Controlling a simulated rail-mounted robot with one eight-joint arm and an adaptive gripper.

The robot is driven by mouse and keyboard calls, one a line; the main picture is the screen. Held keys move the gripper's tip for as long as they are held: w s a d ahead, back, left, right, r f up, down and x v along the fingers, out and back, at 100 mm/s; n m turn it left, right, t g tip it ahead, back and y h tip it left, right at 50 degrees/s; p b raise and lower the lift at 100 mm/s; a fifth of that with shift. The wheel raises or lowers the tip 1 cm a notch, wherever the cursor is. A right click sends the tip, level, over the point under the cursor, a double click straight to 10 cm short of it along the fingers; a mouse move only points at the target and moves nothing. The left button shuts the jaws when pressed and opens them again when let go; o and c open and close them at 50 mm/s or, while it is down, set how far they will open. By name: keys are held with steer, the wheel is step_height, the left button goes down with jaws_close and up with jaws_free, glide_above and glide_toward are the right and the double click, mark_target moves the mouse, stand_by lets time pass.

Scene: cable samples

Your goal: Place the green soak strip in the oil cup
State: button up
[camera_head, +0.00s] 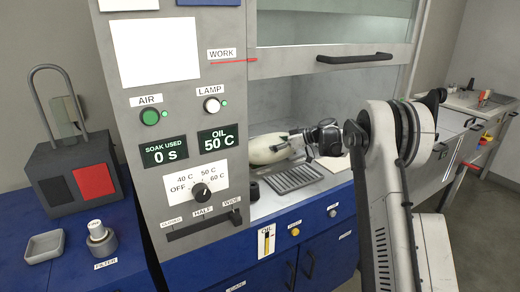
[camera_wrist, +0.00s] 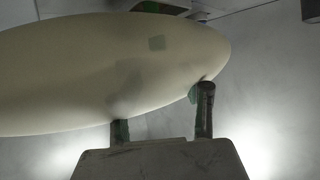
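My gripper (camera_head: 291,144) is inside the hood, dark fingers pointing left at a large cream, egg-shaped body (camera_head: 263,150). In the wrist view, the fingers of my gripper (camera_wrist: 163,106) stand well apart. The cream body (camera_wrist: 90,75) fills much of that view. It covers the left fingertip, and the right finger overlaps its edge; I cannot tell whether they touch. Small green patches show near the fingers and on the body, but I cannot make out a separate green strip. A small dark cup (camera_head: 254,191) stands at the hood's front left and may be the oil cup.
A slotted dark tray (camera_head: 293,179) lies on the hood floor below my gripper. The sash (camera_head: 340,60) is raised. The control panel (camera_head: 185,120) reads OIL 50 C and SOAK USED 0 s. A handled box (camera_head: 70,180) and a square dish (camera_head: 44,247) are on the left bench.

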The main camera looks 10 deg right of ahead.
steer(key=v, duration=0.6)
steer(key=s+a+r+m+h, duration=0.2)
steer(key=s+a+r, duration=0.2)
steer(key=s, duration=0.4)
steer(key=s+a+r+m+h, duration=0.2)
steer(key=s+a+r+m, duration=0.1)
steer(key=s, duration=0.5)
steer(key=s+a+r+m+h, duration=0.2)
steer(key=s+a+r, duration=0.2)
steer(key=s, duration=0.4)
steer(key=s+f+m+h, duration=0.2)
steer(key=s+f+h, duration=0.1)
steer(key=s, duration=1.1)
steer(key=s+d+f+m+t+h, duration=0.1)
steer(key=s+f+m+h, duration=0.1)
steer(key=s, duration=1.2)
steer(key=shift+f+m+h, duration=0.4)
steer(key=shift+f+m, duration=0.3)
steer(key=shift+f, duration=0.55)
steer(key=shift+s, duration=0.1)
